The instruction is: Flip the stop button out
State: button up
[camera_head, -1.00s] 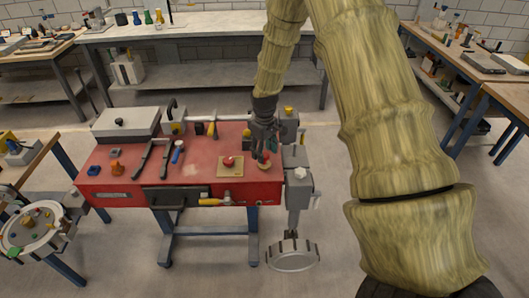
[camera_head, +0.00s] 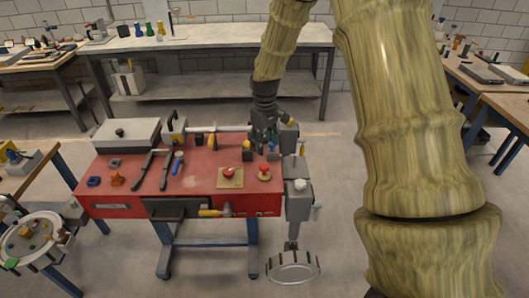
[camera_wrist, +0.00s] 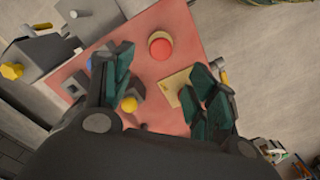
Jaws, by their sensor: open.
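A red round-topped button (camera_head: 264,168) on a tan base stands near the right front of the red tabletop. A second red button (camera_head: 229,171) sits on a flat tan plate (camera_head: 237,183) to its left. I cannot tell by label which is the stop button. In the wrist view, the round red button (camera_wrist: 160,43) shows beyond my fingertips, and the plate (camera_wrist: 176,86) is partly hidden by the right finger. My gripper (camera_head: 266,146) is open and empty, behind and above the right button, apart from it. It also shows in the wrist view (camera_wrist: 160,67).
The red workbench (camera_head: 195,180) holds black-handled tools (camera_head: 146,170), a grey box (camera_head: 126,133) and small blocks. A grey vise-like fixture (camera_head: 299,190) stands at its right edge. A yellow-handled tool (camera_head: 211,212) is at the front edge. A round tray (camera_head: 32,240) is at lower left.

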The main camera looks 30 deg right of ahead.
jog(key=shift+r, duration=1.2)
